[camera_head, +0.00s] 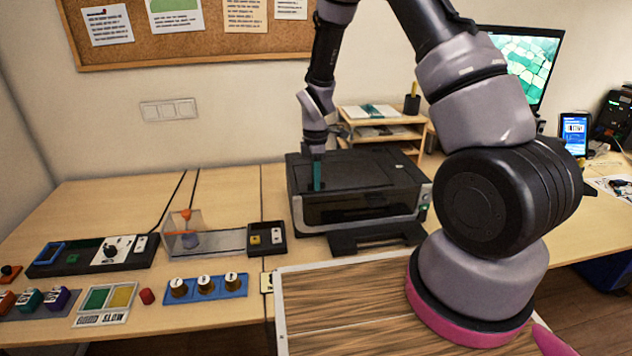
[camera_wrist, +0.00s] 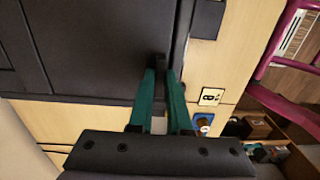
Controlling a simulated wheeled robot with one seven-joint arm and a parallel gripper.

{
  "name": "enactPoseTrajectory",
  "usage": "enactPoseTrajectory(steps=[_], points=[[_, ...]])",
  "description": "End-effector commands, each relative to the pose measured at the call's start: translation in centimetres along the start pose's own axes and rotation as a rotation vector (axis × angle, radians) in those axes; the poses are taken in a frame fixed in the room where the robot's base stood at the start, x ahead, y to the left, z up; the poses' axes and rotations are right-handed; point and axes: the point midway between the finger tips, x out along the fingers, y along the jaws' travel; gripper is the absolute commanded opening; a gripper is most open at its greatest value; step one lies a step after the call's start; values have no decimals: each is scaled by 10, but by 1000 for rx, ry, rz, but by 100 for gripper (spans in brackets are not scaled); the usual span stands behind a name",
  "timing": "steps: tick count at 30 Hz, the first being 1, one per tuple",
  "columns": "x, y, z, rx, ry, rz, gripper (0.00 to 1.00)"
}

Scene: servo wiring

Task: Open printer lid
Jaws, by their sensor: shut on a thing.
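The black printer (camera_head: 360,205) stands on the table at the centre of the head view. Its lid (camera_head: 365,172) looks flat and closed; the dark lid surface also fills the left of the wrist view (camera_wrist: 75,50). My gripper (camera_head: 317,186) reaches down from above to the left front part of the lid. In the wrist view its teal fingers (camera_wrist: 161,68) are close together near the lid's edge, shut on a small dark part that looks like a lid tab. The fingertips partly hide that part.
A paper tray (camera_head: 375,238) sticks out at the printer's front. A wooden shelf (camera_head: 380,120) stands behind the printer. A clear box (camera_head: 185,235) and a blue tray with knobs (camera_head: 205,288) lie to the left. A wood-grain board (camera_head: 345,305) is in front.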

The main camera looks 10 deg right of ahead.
Motion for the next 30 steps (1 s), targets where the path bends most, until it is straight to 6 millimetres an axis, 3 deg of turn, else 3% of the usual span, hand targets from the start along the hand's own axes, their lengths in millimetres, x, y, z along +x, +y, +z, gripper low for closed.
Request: enactPoseTrajectory(steps=[11, 19, 30], points=[[-37, 16, 1, 5, 3, -231, 0], [-71, 40, 1, 3, 3, -481, 0], [-108, 79, 1, -1, 0, -476, 0]])
